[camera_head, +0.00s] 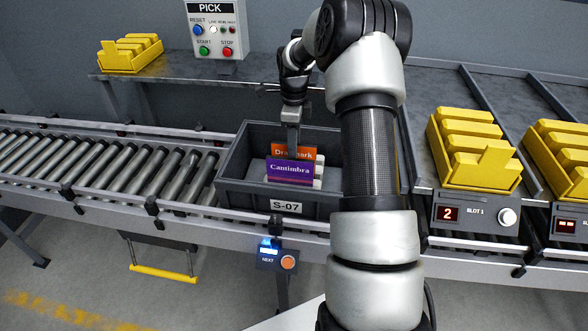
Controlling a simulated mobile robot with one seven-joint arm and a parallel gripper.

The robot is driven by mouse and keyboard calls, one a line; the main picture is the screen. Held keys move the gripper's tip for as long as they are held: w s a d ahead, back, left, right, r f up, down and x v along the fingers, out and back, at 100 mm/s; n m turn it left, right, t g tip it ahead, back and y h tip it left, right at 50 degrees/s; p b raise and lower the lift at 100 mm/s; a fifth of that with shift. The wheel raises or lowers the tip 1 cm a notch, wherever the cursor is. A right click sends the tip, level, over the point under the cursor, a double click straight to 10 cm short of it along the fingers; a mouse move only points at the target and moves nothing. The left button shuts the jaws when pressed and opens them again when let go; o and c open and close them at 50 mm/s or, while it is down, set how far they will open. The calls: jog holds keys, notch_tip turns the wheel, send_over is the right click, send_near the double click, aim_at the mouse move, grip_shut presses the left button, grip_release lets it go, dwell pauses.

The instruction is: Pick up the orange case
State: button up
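The orange case (306,154) stands in a dark grey tote labelled S-07 (240,190), behind a purple case marked Cantimbra (290,172). Only its upper part shows; the purple case covers the rest. My gripper (293,150) points down into the tote from above, with its tip at the orange case's upper edge, over the left half of its lettering. The fingers are seen edge-on, so I cannot tell whether they are open or shut on the case.
The tote sits on a roller conveyor (100,165). Yellow bins (478,150) stand on the right near a slot display reading 2 (449,214). A PICK button box (215,32) and another yellow bin (130,54) are on the back shelf. My arm hides the tote's right side.

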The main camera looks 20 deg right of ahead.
notch_tip(320, 180, down, 2)
jog(key=shift+f, duration=0.25)
grip_shut()
